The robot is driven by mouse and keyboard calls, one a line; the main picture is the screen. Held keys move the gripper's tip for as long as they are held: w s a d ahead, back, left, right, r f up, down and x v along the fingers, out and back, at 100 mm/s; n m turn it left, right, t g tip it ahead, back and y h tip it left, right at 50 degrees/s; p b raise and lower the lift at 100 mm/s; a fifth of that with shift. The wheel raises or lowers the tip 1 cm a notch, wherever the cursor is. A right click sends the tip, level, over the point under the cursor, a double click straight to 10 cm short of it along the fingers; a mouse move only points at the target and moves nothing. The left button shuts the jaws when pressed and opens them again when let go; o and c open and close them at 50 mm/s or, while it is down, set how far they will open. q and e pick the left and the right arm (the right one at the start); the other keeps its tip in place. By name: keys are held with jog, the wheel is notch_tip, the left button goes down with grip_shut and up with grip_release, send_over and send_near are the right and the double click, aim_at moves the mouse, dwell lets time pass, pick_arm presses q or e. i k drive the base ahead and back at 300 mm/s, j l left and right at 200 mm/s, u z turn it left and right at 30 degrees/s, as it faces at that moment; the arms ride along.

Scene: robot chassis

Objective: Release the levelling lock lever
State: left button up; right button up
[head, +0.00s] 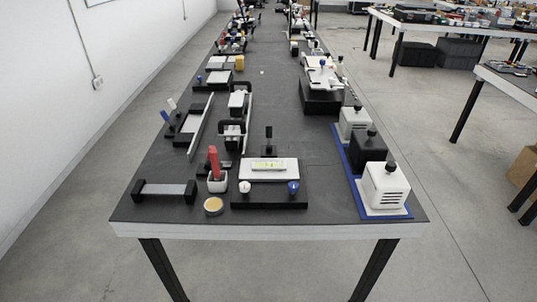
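A low black base (270,200) sits near the front middle of the long dark table. It carries a white block (268,169) with a pale yellow strip on top. A white knob (245,186) and a blue knob (293,187) are on its front. A black upright lever (268,140) stands just behind the white block; I cannot tell whether it is the levelling lock lever or whether it is locked. Neither of my grippers is in view.
Left of the base are a red-handled tool (213,162) in a white cup, a yellow disc (213,205) and a black-ended grey bar (165,189). At right, white and black boxes stand on a blue tray (404,213). Bare tabletop lies between base and tray.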

aim_at(268, 129)
jog(key=l, duration=0.75)
jog(key=i+l+z, duration=0.15)
jog(key=l, duration=1.3)
jog(key=z, duration=0.05)
